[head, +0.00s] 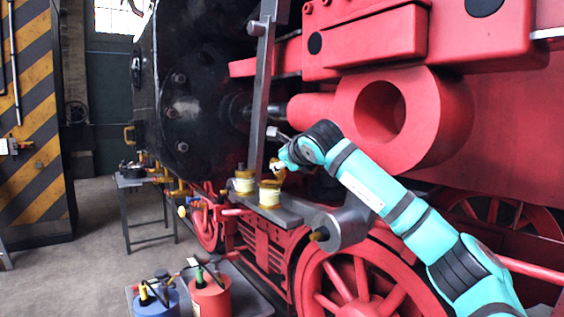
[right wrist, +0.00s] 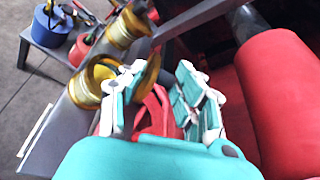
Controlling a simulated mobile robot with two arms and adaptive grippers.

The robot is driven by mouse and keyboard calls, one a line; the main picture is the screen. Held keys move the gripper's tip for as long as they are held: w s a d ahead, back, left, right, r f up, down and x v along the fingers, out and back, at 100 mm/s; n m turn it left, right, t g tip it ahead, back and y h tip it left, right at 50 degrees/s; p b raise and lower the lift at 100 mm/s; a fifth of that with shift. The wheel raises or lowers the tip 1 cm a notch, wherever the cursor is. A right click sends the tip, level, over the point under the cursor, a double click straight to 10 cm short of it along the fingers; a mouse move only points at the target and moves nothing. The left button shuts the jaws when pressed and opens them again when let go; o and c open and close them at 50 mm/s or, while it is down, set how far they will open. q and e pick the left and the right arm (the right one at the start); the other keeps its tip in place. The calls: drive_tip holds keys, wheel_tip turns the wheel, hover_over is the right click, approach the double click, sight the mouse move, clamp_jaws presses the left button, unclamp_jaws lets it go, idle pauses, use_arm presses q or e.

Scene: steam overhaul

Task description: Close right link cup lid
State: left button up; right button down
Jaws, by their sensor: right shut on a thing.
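Two brass cups stand on the grey link bar (head: 285,215) in the head view. The nearer cup (head: 269,195) shows open in the right wrist view (right wrist: 92,84), with a yellowish inside. Its round brass lid (right wrist: 150,74) stands raised and tilted at the cup's side facing my gripper. My right gripper (head: 280,164) is just above and beside this cup, shut on the lid; its fingers also show in the right wrist view (right wrist: 158,100) and hide part of the lid's edge. The farther cup (head: 243,183) stands just behind it. My left gripper is not in view.
A grey rod (head: 263,95) rises close behind my gripper. The red ring-shaped part (head: 440,115) of the locomotive is close above my right arm. A blue can (head: 158,298) and a red can (head: 210,296) stand on a low stand below. Open floor lies to the left.

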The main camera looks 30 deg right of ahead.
drive_tip(key=shift+d+r, duration=0.1)
drive_tip(key=shift+r, duration=0.25)
drive_tip(key=c, duration=1.2)
unclamp_jaws()
drive_tip(key=shift+o, duration=0.4)
drive_tip(key=shift+f, duration=0.2)
drive_tip(key=shift+s, duration=0.1)
drive_tip(key=v, duration=1.2)
